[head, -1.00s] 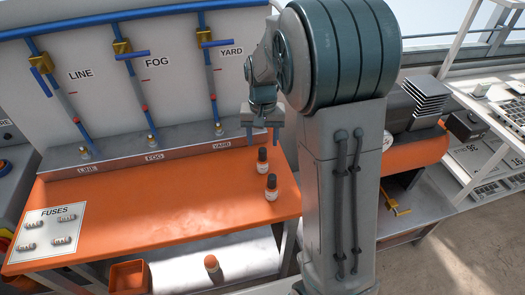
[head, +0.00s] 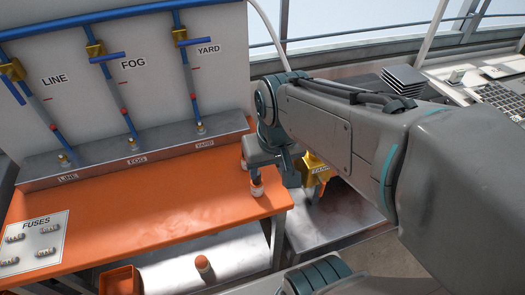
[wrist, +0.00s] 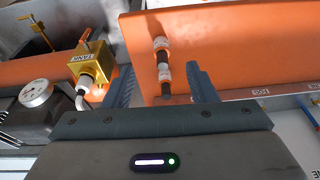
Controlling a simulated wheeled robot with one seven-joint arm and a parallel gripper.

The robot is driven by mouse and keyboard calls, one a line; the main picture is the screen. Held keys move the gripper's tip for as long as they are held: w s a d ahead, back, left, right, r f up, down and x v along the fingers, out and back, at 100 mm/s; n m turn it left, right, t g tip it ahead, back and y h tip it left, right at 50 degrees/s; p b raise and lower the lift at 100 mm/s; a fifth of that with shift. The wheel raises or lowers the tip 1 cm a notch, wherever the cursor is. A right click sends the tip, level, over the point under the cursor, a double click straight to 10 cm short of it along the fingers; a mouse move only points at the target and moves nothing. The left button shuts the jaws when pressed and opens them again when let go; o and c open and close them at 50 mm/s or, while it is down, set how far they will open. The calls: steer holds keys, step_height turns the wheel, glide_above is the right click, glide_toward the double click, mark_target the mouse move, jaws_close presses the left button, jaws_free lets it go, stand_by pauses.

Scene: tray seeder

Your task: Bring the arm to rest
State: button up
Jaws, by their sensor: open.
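My gripper (wrist: 160,68) is open and empty, with its two dark fingers apart in the wrist view. In the head view my gripper (head: 264,160) hangs at the right end of the orange bench top (head: 150,217). My arm stretches in from the right edge of the picture. I cannot tell whether the fingers touch either.
A gold TANK valve block (head: 317,170) is close right of the gripper. The panel (head: 150,80) with LINE, FOG and YARD pipes stands behind the bench. A fuse sheet (head: 33,240) lies at left. An orange bin (head: 120,280) and a capped bottle (head: 203,265) are below.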

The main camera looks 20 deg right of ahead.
steer(key=shift+s+f, duration=0.25)
steer(key=shift+s, duration=0.85)
stand_by(0.6)
